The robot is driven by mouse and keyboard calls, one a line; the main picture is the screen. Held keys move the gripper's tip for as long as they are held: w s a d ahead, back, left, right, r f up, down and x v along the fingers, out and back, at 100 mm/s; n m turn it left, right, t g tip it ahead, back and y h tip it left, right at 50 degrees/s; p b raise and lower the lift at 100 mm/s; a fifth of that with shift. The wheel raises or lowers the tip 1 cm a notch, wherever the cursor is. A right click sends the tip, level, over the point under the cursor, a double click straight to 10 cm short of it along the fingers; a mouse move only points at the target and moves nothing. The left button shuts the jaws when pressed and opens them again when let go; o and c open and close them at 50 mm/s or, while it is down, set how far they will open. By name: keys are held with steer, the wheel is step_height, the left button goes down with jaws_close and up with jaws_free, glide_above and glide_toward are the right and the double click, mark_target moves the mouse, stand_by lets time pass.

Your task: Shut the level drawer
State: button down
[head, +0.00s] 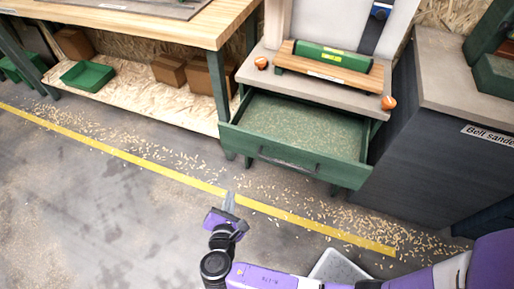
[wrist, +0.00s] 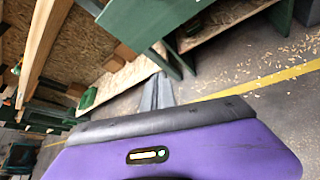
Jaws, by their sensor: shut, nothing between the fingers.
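The level drawer (head: 290,165) is a green drawer with a speckled green inside and a dark bar handle (head: 289,163). It stands pulled out and looks empty, below a grey top that carries a green spirit level (head: 333,55) on a wooden board. My gripper (head: 231,198) is shut and empty, in front of and below the drawer's left front corner, apart from it in the head view. In the wrist view its grey fingers (wrist: 157,93) are together, and a green panel at the top may be the drawer.
A workbench (head: 160,22) with a lower shelf holding brown boxes (head: 170,70) and a green tray (head: 87,76) is at left. A dark cabinet labelled belt sander (head: 430,130) stands close at right. Shavings and a yellow line (head: 130,158) mark otherwise open floor.

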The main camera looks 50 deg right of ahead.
mark_target(260, 138)
steer(key=s+d+r+n+g+h, duration=0.1)
steer(key=d+r+n+g+h, duration=0.1)
steer(key=d+r+h, duration=0.4)
steer(key=shift+h, duration=0.4)
steer(key=x, duration=0.4)
steer(key=r+x, duration=0.1)
steer(key=x, duration=0.7)
steer(key=shift+w+a+r, duration=0.1)
steer(key=shift+w+r, duration=0.05)
steer(key=shift+r, duration=0.05)
steer(key=shift+w+d, duration=0.1)
steer(key=shift+d, duration=0.3)
steer(key=b+x, duration=0.3)
steer(key=x, duration=1.4)
steer(key=shift+d, duration=0.2)
steer(key=shift+f, duration=0.1)
